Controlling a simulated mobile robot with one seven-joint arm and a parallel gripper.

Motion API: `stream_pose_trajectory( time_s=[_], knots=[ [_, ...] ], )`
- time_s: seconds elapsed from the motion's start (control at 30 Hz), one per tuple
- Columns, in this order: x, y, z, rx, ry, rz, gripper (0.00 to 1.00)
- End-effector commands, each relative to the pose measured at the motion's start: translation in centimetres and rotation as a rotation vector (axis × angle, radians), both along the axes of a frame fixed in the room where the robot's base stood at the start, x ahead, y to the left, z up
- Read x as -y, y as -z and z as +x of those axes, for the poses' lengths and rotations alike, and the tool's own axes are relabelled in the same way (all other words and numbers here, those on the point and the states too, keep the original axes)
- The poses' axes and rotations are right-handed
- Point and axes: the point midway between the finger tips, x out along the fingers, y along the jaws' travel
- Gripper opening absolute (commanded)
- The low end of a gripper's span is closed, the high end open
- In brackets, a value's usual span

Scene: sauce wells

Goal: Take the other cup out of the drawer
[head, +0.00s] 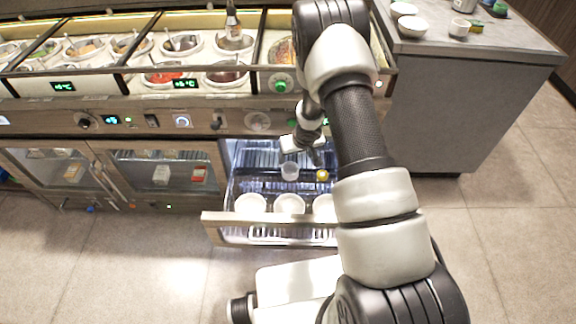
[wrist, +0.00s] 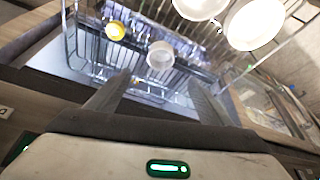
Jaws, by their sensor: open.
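The drawer (head: 222,218) under the sauce counter is pulled open and lit inside. A small whitish cup (head: 289,172) stands upright in its wire basket. The cup also shows in the wrist view (wrist: 160,57), just beyond and between my fingertips. My gripper (wrist: 158,80) is open and empty, pointing into the drawer. In the head view my gripper (head: 312,152) is above the back of the drawer, partly hidden by my arm. A second small white cup (head: 459,27) stands on the grey side counter.
A yellow-topped item (head: 322,175) stands right of the drawer cup; it also shows in the wrist view (wrist: 115,30). White bowls (head: 250,203) line the drawer front. Bowls (head: 413,26) and small items crowd the side counter (head: 490,45). The floor ahead is clear.

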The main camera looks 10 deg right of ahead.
Motion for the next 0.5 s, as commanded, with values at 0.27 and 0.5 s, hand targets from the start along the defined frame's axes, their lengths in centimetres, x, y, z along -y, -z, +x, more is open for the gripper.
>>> stream_pose_trajectory(
  time_s=[0.27,0.5],
  knots=[
    [-0.3,5.1,1.8,-0.002,-0.002,0.000,0.74],
    [-0.5,9.5,3.6,-0.002,-0.002,-0.002,0.74]
  ],
)
